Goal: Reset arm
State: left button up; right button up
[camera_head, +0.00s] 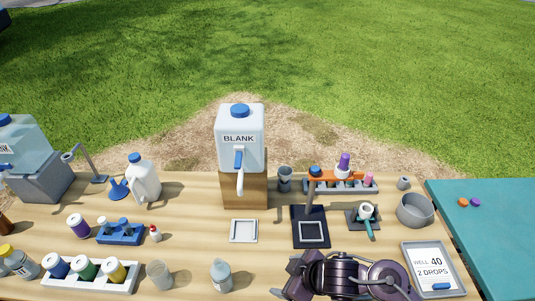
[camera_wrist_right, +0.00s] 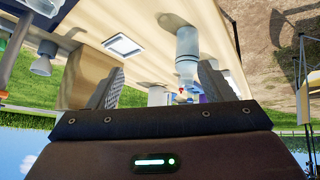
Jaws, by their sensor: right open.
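My right gripper (camera_head: 285,277) is at the front edge of the table in the head view, with its arm coming in from the bottom right. In the right wrist view its two fingers (camera_wrist_right: 160,85) stand wide apart with nothing gripped between them. A clear bottle (camera_wrist_right: 187,50) shows beyond the fingers there, apart from them. It looks like the clear bottle (camera_head: 221,277) left of the gripper in the head view. My left gripper is in neither view.
A white rack (camera_head: 90,275) of bottles stands front left. Bare wood shows around the white tray.

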jog(key=s+d+r+m+g+h, duration=0.1)
jog(key=s+d+r+m+h, duration=0.2)
jog(key=s+d+m, duration=0.35)
jog(key=s+d+r+m+h, duration=0.2)
jog(key=s+d+r+m, duration=0.15)
jog(key=d, duration=0.55)
notch_tip(320, 180, down, 35)
jog(key=s+g+b, duration=0.2)
jog(key=b, duration=0.1)
pick_arm(q)
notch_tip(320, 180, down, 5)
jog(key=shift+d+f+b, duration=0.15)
jog(key=shift+b, duration=1.05)
pick_arm(e)
jog(key=s+d+f, duration=0.3)
jog(key=s+f, duration=1.6)
jog(key=shift+f+g+h, duration=0.3)
jog(key=shift+f+g, duration=0.05)
jog(key=shift+g, duration=0.05)
